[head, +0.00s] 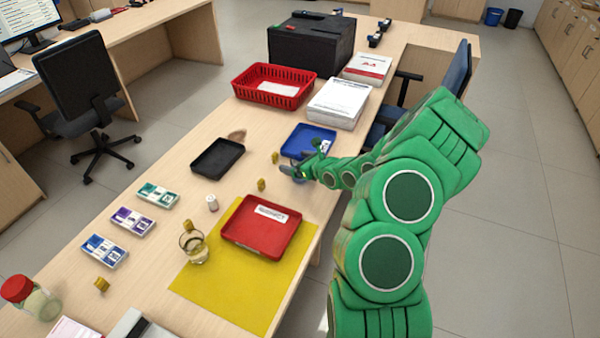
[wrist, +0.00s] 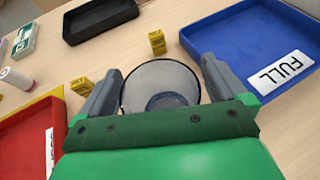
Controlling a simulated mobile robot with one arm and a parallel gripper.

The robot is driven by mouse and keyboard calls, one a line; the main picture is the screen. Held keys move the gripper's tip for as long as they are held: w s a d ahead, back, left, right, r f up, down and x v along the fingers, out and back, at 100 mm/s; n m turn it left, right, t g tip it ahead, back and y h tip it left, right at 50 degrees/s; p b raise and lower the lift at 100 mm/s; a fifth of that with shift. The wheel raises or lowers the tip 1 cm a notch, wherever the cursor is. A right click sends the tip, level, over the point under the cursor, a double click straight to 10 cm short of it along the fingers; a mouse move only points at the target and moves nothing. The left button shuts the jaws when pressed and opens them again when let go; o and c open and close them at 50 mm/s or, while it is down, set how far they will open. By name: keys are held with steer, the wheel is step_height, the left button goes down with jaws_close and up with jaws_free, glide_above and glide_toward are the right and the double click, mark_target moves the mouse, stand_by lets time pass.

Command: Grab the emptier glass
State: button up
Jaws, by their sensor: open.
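A clear glass (wrist: 160,82) stands between the fingers of my gripper (wrist: 162,88) in the wrist view, seen from above. The fingers are apart, one on each side of it; I cannot tell whether either touches. It looks greyish inside and I cannot make out any liquid level. In the head view my gripper (head: 299,172) is low over the counter beside the blue tray, and it mostly hides this glass. Another clear glass (head: 194,247) stands at the left edge of the yellow mat, with some pale yellowish liquid low in it.
A blue tray (wrist: 205,38) labelled FULL lies close to the right finger. A red tray (head: 262,226) with a white label lies on the yellow mat (head: 222,290). Small yellow blocks (wrist: 157,42) and a black tray (head: 217,157) are nearby. A red-lidded jar (head: 38,303) stands front left.

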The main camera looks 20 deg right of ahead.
steer(key=c, duration=1.2)
steer(key=shift+r, duration=0.1)
step_height(320, 180, up, 9)
steer(key=shift+r, duration=0.15)
stand_by(0.6)
